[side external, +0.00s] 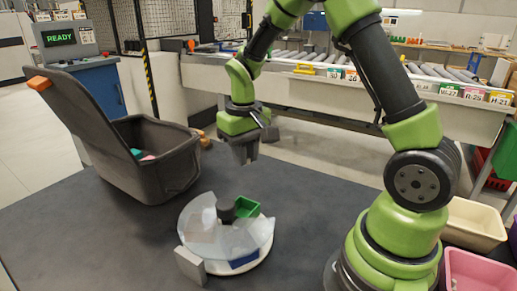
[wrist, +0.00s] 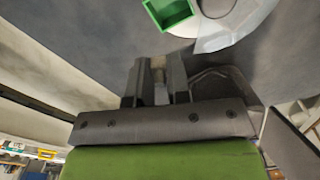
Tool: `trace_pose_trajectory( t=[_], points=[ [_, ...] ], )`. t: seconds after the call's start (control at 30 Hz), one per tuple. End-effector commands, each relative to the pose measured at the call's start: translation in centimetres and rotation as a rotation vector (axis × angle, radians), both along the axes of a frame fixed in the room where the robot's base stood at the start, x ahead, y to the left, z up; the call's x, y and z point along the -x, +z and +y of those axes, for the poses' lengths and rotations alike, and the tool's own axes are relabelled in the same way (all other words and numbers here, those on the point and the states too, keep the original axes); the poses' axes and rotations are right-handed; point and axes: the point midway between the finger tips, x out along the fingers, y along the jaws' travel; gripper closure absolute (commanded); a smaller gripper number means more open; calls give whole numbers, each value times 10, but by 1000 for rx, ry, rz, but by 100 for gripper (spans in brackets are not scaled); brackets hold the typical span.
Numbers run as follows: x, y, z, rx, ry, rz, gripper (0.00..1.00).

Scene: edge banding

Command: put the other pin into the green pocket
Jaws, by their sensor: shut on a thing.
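The green pocket (side external: 247,207) is an open-topped compartment on the far side of a round white turntable (side external: 262,262); it also shows at the top of the wrist view (wrist: 170,12). A clear cover (side external: 203,228) with a dark central knob (side external: 226,208) spans much of the turntable and leaves the green pocket uncovered. My gripper (side external: 245,158) points down above the mat, beyond the turntable and higher than the pocket. In the wrist view its fingers (wrist: 157,68) are closed around a small beige piece, probably the pin (wrist: 158,62), mostly hidden between them.
A blue pocket (side external: 243,260) shows at the turntable's near side. A small grey block (side external: 190,266) stands against its left front edge. A large dark bin (side external: 165,172) with coloured pieces is at left. The dark mat (side external: 110,235) is clear between bin and turntable.

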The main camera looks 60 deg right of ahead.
Motion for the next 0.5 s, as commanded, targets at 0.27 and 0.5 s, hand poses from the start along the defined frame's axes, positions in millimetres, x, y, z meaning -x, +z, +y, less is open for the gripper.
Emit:
trace_pose_trajectory(
  t=[0.27,0.5],
  points=[
    [1,-34,0,-2,-1,5,100],
    [0,-52,-1,0,0,1,100]
  ],
)
